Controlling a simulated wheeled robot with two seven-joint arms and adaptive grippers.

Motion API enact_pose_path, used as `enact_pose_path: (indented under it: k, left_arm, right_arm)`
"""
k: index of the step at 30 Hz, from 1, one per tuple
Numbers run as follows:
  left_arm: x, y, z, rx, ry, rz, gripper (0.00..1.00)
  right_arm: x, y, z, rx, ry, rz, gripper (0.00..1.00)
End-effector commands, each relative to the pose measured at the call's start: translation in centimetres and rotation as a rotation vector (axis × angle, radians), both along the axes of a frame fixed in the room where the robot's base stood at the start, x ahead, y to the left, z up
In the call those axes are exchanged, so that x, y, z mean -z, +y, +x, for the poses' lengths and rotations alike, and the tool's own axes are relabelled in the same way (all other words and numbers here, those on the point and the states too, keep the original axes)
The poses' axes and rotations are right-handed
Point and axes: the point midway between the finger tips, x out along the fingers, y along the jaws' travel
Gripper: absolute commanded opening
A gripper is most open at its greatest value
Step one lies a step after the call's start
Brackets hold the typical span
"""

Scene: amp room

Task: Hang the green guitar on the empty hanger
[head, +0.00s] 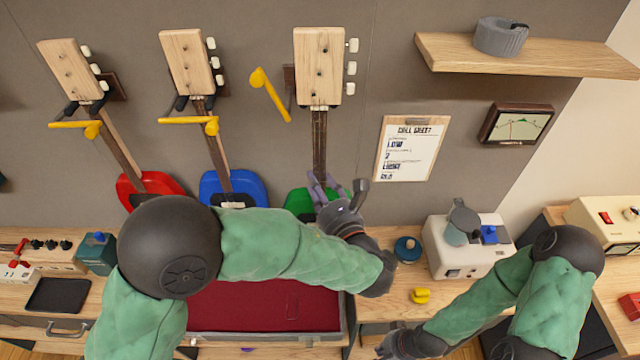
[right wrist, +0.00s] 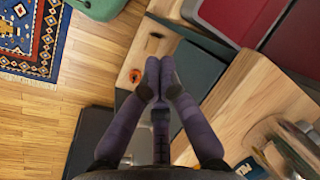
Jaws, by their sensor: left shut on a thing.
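The green guitar (head: 319,145) is upright at the wall, its pale headstock (head: 320,68) on top and its green body (head: 298,203) partly hidden by my left arm. My left gripper (head: 335,190) is shut on the guitar low on its neck, just above the body. The empty hanger (head: 289,78) shows as a dark bracket beside the headstock's left edge and is partly hidden by it. Its yellow bar (head: 270,95) hangs diagonally. I cannot tell whether the guitar touches the hanger. My right gripper (right wrist: 158,80) has its fingertips together, empty, low at the front.
A red guitar (head: 150,185) and a blue guitar (head: 232,187) hang to the left, yellow bars (head: 190,121) across their necks. A wooden shelf (head: 550,58) juts out at upper right. An open red-lined case (head: 265,308) lies below my left arm. Small devices stand on the bench.

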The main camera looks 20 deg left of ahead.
Motion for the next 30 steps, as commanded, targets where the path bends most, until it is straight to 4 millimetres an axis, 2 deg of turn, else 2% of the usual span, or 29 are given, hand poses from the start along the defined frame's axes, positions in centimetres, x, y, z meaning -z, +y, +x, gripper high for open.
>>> enact_pose_path:
  k: [30]
  left_arm:
    - [-0.4, 1.4, 4.8, -0.002, -0.012, -0.002, 0.0]
  right_arm:
    - [0.9, 0.0, 0.0, 0.0, 0.0, 0.0, 0.0]
